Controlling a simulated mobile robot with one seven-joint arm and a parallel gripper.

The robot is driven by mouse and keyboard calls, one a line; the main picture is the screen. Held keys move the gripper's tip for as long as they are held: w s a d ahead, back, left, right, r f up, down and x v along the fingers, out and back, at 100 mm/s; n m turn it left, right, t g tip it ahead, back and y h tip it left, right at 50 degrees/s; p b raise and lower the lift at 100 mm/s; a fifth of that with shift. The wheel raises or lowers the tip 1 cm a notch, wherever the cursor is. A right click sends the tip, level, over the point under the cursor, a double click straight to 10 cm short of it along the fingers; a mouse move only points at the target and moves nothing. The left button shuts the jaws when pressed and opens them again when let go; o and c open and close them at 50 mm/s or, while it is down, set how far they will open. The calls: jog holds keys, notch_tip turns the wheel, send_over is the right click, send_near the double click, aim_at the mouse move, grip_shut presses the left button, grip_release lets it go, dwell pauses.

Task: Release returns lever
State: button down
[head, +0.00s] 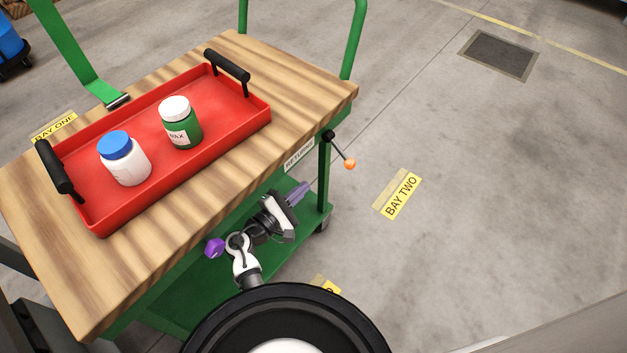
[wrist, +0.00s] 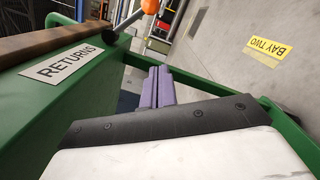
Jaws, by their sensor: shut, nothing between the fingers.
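The returns lever (head: 339,150) is a thin rod on a dark pivot at the right end of the green cart frame. Its orange knob (head: 349,164) points down and to the right in the head view.
The wooden cart top (head: 305,100) overhangs beside the gripper. A red tray (head: 230,115) on it holds a blue-capped white bottle (head: 124,160) and a green bottle (head: 181,125). A green lower shelf (head: 190,290) lies below. Floor near BAY TWO (head: 402,195) is clear.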

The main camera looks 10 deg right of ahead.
aim_at(340, 152)
jog(key=w+d+r+p, duration=0.2)
jog(key=d, duration=0.7)
jog(key=shift+w+d+r, duration=0.3)
jog(key=shift+w+d, duration=0.05)
jog(key=shift+d, duration=0.05)
jog(key=shift+d+p, duration=0.1)
jog(key=shift+p, duration=0.3)
jog(key=shift+s+r+n, duration=0.15)
jog(key=shift+r+n, duration=0.05)
jog(key=shift+n, duration=0.1)
